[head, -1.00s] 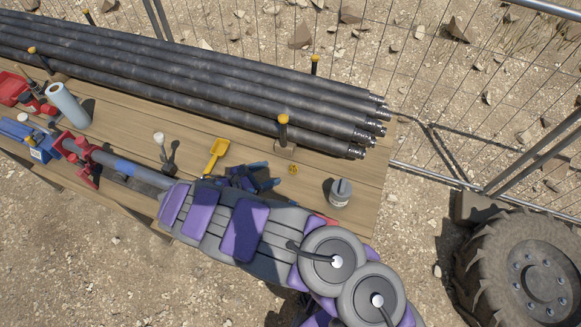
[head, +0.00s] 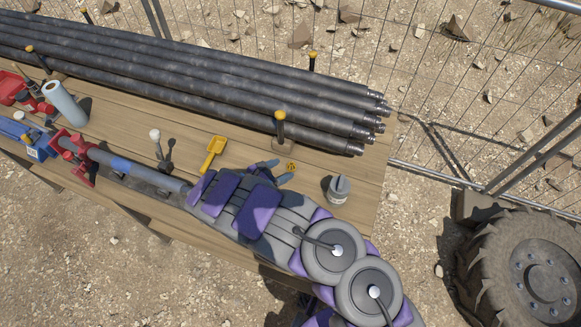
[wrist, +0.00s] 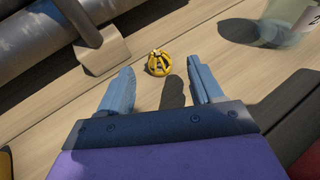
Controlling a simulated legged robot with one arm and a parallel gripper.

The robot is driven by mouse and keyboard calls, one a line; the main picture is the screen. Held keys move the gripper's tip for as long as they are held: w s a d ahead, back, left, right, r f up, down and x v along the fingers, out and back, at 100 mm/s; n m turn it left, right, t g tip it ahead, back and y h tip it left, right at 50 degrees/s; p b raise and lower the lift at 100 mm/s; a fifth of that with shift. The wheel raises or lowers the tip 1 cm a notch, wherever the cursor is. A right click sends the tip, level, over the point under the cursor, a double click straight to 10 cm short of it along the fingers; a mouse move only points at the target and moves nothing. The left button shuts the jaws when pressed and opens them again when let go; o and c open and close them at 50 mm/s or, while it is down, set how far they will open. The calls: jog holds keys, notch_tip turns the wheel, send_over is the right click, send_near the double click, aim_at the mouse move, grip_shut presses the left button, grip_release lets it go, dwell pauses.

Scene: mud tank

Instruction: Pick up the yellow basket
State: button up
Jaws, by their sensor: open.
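The yellow basket (wrist: 158,63) is a small round yellow piece with dark gaps, lying on the wooden table. In the head view it is a small yellow spot (head: 291,167) between the pipes and the grey can. My gripper (wrist: 164,88) is open and empty. Its two blue-grey fingers point at the basket, which sits just beyond the fingertips and between their lines. In the head view the fingers (head: 281,172) show just left of the basket, and my arm hides part of the table's front.
Long dark pipes (head: 200,85) lie behind, held by yellow-topped posts (head: 280,128). A grey can (head: 338,189) stands right of the basket. A yellow scoop (head: 213,152) lies to the left. Bare planks surround the basket.

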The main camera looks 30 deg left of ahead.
aim_at(289, 166)
jog(key=shift+w+d+f, duration=0.2)
jog(key=shift+w+d, duration=0.05)
jog(key=shift+w, duration=0.15)
jog(key=x, duration=0.1)
jog(key=b+x, duration=0.1)
jog(key=x, duration=0.2)
jog(key=shift+w+a+f, duration=0.1)
jog(key=shift+a+f, duration=0.2)
jog(key=shift+a, duration=0.05)
jog(key=shift+w+d, duration=0.2)
jog(key=shift+d, duration=0.05)
jog(key=shift+c, duration=0.2)
jog(key=shift+d, duration=0.1)
jog(key=shift+c, duration=0.7)
jog(key=c, duration=0.9)
